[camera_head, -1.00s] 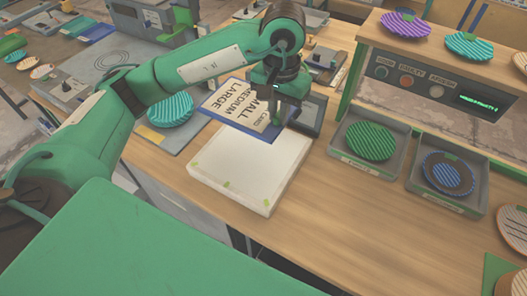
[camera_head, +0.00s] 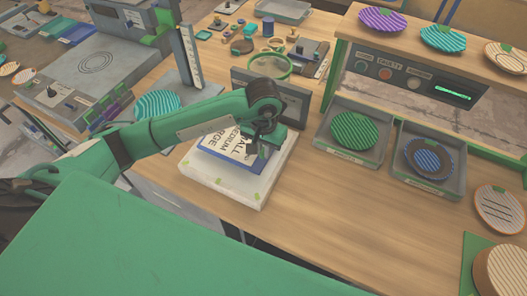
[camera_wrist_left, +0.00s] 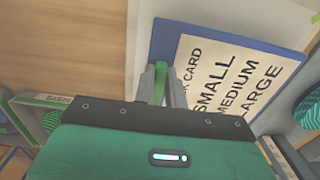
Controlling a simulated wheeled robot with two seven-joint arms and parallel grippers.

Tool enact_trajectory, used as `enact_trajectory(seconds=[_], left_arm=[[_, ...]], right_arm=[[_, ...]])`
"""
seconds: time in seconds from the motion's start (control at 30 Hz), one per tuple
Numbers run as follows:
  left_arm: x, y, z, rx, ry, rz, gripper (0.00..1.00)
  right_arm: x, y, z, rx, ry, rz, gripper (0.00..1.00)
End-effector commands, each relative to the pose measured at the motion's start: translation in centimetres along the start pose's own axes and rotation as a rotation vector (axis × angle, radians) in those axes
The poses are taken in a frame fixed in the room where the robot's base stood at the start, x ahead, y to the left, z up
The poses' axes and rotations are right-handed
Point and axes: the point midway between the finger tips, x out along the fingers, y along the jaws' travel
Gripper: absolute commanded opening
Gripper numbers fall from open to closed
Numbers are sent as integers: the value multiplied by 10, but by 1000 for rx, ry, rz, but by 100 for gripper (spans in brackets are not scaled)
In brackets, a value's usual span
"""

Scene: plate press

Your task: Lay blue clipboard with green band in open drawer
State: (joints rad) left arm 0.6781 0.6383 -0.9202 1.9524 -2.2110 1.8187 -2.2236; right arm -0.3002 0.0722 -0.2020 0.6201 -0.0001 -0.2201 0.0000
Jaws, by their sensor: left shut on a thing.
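The blue clipboard (camera_head: 206,162) carries a white card printed SMALL, MEDIUM, LARGE; it also shows in the left wrist view (camera_wrist_left: 178,38). My left gripper (camera_head: 256,150) is shut on the clipboard's near right edge in the head view. A green strip (camera_wrist_left: 160,84) shows at the fingers in the left wrist view. The clipboard is roughly flat over a white slab-like piece (camera_head: 222,190) with green marks along its front. I cannot tell whether they touch. No open drawer is clearly visible. My right gripper is out of view.
A dark upright frame (camera_head: 292,101) stands close behind the gripper. Grey trays with a green plate (camera_head: 355,131) and a blue plate (camera_head: 428,158) are to the right. A teal plate (camera_head: 158,104) lies to the left. Bare wooden tabletop (camera_head: 340,205) is at front right.

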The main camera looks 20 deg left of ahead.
Motion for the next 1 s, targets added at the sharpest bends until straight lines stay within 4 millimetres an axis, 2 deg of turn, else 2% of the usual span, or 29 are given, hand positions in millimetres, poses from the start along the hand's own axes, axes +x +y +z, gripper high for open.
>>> enact_trajectory(seconds=[0.2,0.57,0.6,0.7,1.0], left_arm=[[25,0,1,1,-2,0,0],[29,0,0,1,0,-1,0],[28,0,0,1,0,-1,16],[28,0,0,1,0,0,34],[27,0,0,1,-1,0,34]], right_arm=[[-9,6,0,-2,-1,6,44],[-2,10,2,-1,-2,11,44],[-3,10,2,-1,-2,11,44],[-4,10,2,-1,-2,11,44],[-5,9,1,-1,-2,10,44]])
